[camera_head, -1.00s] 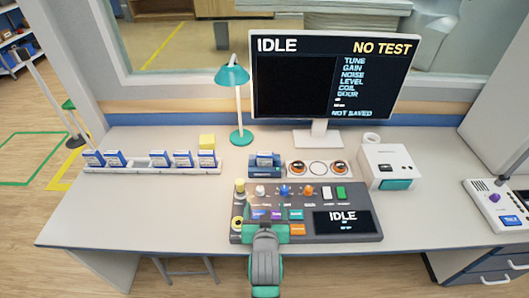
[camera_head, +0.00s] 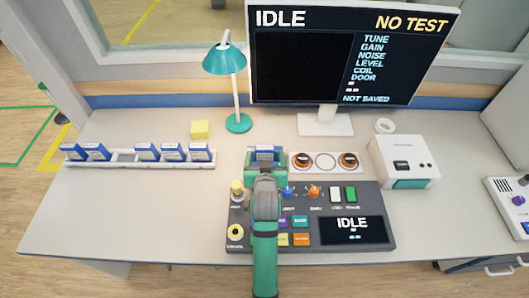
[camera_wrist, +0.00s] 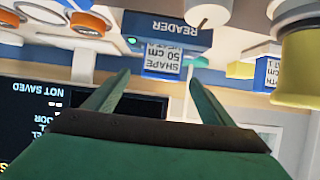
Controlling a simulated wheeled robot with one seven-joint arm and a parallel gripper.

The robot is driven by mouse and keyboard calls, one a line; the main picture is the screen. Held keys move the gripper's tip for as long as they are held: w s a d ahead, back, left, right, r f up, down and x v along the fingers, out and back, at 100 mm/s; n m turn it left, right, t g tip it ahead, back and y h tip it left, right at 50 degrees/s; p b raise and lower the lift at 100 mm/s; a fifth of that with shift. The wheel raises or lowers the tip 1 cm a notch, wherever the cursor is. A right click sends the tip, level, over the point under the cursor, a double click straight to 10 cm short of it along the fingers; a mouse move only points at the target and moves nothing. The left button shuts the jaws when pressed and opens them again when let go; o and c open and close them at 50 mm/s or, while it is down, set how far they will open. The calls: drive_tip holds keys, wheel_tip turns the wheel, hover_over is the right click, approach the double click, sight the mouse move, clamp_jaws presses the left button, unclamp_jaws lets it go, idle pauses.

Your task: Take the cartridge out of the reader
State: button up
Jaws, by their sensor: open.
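The reader (camera_wrist: 190,32) is a dark blue box with a READER label, upside down in the wrist view. A cartridge (camera_wrist: 161,62) with a white label reading SHAPE 50 cm sits in it. In the head view the blue-and-white cartridge (camera_head: 265,151) shows just beyond my gripper (camera_head: 265,167), which hides most of the reader. My gripper (camera_wrist: 159,82) is open in the wrist view. Its two green fingers point toward the cartridge, one on each side of it in the picture. Nothing is held between them, and I see no contact.
A long white rack (camera_head: 122,158) with several cartridges and a gap stands at left. The control panel (camera_head: 375,205) lies under my arm. A teal lamp (camera_head: 224,60), monitor (camera_head: 350,60), coil plate (camera_head: 322,162) and white box (camera_head: 403,160) stand around. Clear tabletop lies at front left.

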sight(265, 152)
drive_tip(key=shift+f+x, duration=0.15)
drive_tip(key=shift+x, duration=1.55)
drive_tip(key=shift+f+x, duration=0.2)
drive_tip(key=shift+x, duration=1.45)
drive_tip(key=shift+s+a, duration=0.1)
drive_tip(key=shift+s, duration=0.05)
drive_tip(key=c, duration=1.2)
drive_tip(key=shift+r, duration=0.1)
